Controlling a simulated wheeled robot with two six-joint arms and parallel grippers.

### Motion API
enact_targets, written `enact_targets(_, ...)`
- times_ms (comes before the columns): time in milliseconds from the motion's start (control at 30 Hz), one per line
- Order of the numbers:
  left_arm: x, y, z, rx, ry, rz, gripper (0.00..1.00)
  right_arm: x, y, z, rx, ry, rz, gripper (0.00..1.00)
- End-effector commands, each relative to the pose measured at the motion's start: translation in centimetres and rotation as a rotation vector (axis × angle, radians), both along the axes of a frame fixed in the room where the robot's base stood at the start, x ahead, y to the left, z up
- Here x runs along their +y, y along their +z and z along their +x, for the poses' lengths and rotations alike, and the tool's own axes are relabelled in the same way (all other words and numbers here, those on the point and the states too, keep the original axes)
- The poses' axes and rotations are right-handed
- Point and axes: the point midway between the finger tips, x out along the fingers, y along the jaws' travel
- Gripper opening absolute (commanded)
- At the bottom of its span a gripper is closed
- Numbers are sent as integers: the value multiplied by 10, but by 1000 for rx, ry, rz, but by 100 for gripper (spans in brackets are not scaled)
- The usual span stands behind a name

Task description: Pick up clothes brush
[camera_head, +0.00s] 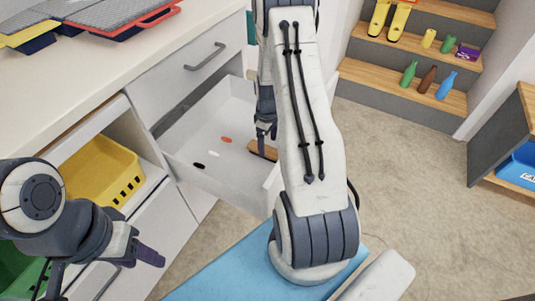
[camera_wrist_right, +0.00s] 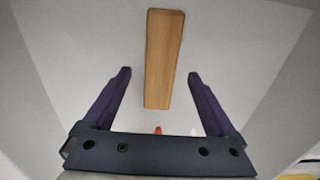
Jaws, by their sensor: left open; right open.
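The clothes brush, a wooden bar (camera_head: 259,150), lies in the open white drawer (camera_head: 205,180). My right arm hides part of it in the head view. In the right wrist view the whole brush (camera_wrist_right: 164,58) shows on the drawer floor, pointing lengthwise between my fingers. My right gripper (camera_head: 265,138) is above the drawer; the wrist view shows its two fingers (camera_wrist_right: 158,75) spread and empty, with the brush's near end between them in the picture. My left gripper (camera_head: 140,258) is open and empty at the lower left, by the cabinet front.
Small red (camera_head: 226,140), white (camera_head: 214,154) and black (camera_head: 199,166) items lie in the drawer. A yellow basket (camera_head: 103,172) sits in the cabinet. Wooden steps (camera_head: 395,85) with bottles stand at the back right.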

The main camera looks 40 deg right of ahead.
Motion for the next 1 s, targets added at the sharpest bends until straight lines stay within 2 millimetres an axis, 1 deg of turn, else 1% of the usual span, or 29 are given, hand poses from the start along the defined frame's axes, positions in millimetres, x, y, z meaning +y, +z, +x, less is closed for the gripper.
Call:
enact_targets(33, 0, -7, 0, 0, 0, 0, 50, 1, -13, 0, 1, 0, 1, 91)
enact_targets(133, 0, -9, 0, 0, 0, 0, 50, 1, -25, 0, 0, 0, 1, 91)
enact_targets(200, 0, -10, 0, 0, 0, 0, 50, 1, -29, 1, 0, 0, -1, 91)
enact_targets(400, 0, -9, 0, 0, 0, 0, 50, 0, -28, 1, -1, 0, -1, 91)
enact_targets(467, 0, -9, 0, 0, 0, 0, 50, 1, -28, 1, -1, 0, -1, 68)
enact_targets(500, 0, -9, 0, 0, 0, 0, 50, 1, -28, 1, -1, 0, -1, 53)
enact_targets(567, 0, -9, 0, 0, 0, 0, 50, 1, -28, 0, -1, 0, -1, 30)
enact_targets(600, 0, -9, 0, 0, 0, 0, 50, 1, -28, 0, -1, 0, -1, 15)
enact_targets(633, 0, -9, 0, 0, 0, 0, 50, 1, -28, 0, -1, 0, -1, 3)
enact_targets(667, 0, -9, 0, 0, 0, 0, 50, 0, -28, 1, -1, 0, -1, 0)
enact_targets(867, 0, -8, 0, 0, 0, 0, 50, 0, -27, 1, -1, 0, -1, 0)
enact_targets(967, 0, -6, 0, 0, 0, 0, 50, 0, -19, 1, -3, 0, -1, 0)
enact_targets(1000, 0, -4, 0, 0, 0, 0, 50, 0, -13, 1, -3, 0, -2, 0)
